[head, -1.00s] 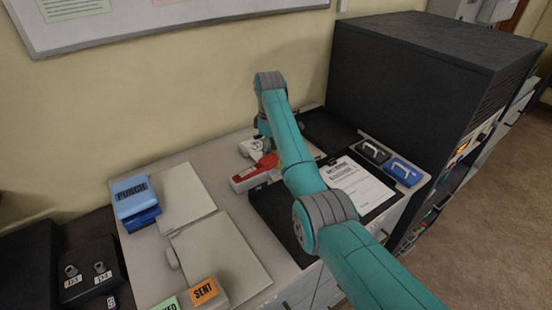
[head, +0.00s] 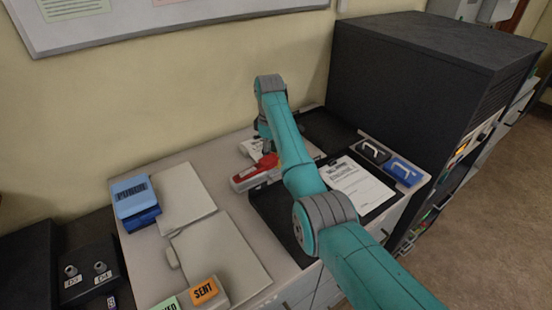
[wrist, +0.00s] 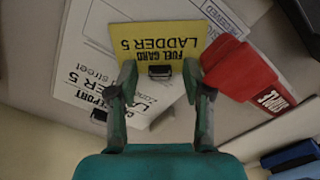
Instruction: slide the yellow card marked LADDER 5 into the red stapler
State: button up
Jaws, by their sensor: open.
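The yellow card (wrist: 150,42), marked FUEL CARD LADDER 5, lies over white papers in the wrist view. A small black block or tab (wrist: 160,72) shows at its near edge. My gripper (wrist: 160,67) is open, with one finger on each side of that tab and near edge. I cannot tell whether either finger touches it. The red stapler (wrist: 243,72) lies just right of the card and of the right finger. It also shows in the head view (head: 262,166), left of my arm.
White report sheets (wrist: 90,50) lie under and beside the card. In the head view, a black tray (head: 270,213) with a printed sheet (head: 357,189) lies right of the stapler. Blue blocks (head: 135,198) and beige folders (head: 222,252) are at left; a dark cabinet (head: 425,80) bounds the right.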

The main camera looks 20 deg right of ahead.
grip_shut()
jog(key=shift+d, duration=0.1)
dwell(0.3)
jog(key=shift+w+d, duration=0.2)
jog(key=shift+d, duration=0.45)
jog(key=shift+w+d, duration=0.25)
jog(key=shift+d, duration=0.45)
jog(key=shift+w+d, duration=0.2)
jog(key=shift+d, duration=0.45)
jog(key=shift+r, duration=0.1)
notch_tip(320, 180, up, 7)
jog(key=shift+r, duration=0.2)
dwell(0.4)
